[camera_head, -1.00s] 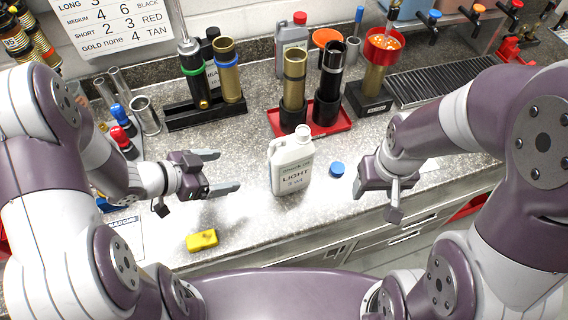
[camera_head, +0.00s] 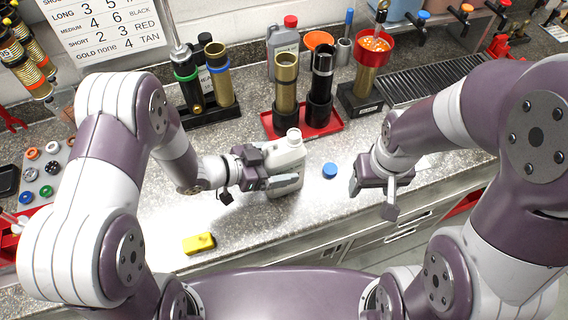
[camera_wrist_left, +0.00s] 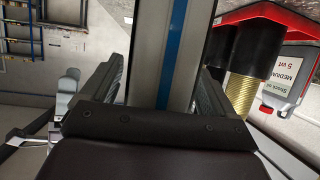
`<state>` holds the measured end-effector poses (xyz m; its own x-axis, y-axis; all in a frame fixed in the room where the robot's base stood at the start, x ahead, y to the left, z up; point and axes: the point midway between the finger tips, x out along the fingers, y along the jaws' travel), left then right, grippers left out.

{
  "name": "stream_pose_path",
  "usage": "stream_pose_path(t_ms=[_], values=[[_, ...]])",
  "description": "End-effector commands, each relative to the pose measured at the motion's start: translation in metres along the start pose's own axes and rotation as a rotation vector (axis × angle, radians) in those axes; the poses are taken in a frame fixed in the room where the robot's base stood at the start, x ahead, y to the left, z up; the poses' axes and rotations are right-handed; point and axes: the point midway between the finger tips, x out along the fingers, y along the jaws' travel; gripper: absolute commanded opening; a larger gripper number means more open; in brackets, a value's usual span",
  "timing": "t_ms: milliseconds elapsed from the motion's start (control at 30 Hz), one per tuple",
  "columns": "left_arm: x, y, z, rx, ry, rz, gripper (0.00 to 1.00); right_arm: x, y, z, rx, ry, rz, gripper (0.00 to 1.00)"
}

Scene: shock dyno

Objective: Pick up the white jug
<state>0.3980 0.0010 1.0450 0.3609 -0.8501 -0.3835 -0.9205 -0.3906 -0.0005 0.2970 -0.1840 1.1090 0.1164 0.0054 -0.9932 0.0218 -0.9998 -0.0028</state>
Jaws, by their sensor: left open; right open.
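The white jug (camera_head: 290,155) stands upright on the grey speckled counter, near the middle of the head view. My left gripper (camera_head: 276,172) is at the jug's left side and front and hides its label and part of its lower body. In the left wrist view the jug (camera_wrist_left: 160,50) fills the space between the two open fingers, a blue stripe running along it. I cannot tell whether the fingers touch it. My right gripper (camera_head: 380,190) is open and empty, to the right of the jug and apart from it.
A blue cap (camera_head: 330,170) lies right of the jug. A red tray (camera_head: 338,125) with black cups and tubes is behind it. A yellow block (camera_head: 199,243) lies at the front left. A grey jug (camera_head: 283,45) stands at the back. The front-middle counter is clear.

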Motion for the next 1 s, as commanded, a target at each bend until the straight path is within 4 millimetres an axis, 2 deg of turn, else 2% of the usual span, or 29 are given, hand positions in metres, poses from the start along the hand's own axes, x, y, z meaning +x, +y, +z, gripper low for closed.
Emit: stream_pose_path(t_ms=[100,133,367,767,1000], values=[[0.0,0.0,0.0,0.0,0.0,0.0,0.88,0.0,0.0,0.0,0.0,0.0,0.0,0.65],[0.0,0.0,0.0,0.0,0.0,0.0,0.82,0.0,0.0,0.0,0.0,0.0,0.0,0.65],[-0.001,0.0,0.0,0.0,0.0,0.0,0.07,0.0,0.0,0.0,0.0,0.0,0.0,0.65],[-0.002,-0.001,-0.004,0.002,0.002,-0.001,0.05,0.001,0.0,0.0,0.0,0.0,0.0,0.65],[-0.008,-0.001,-0.018,0.003,0.003,0.0,0.05,0.002,0.0,0.0,0.0,0.0,0.0,0.65]])
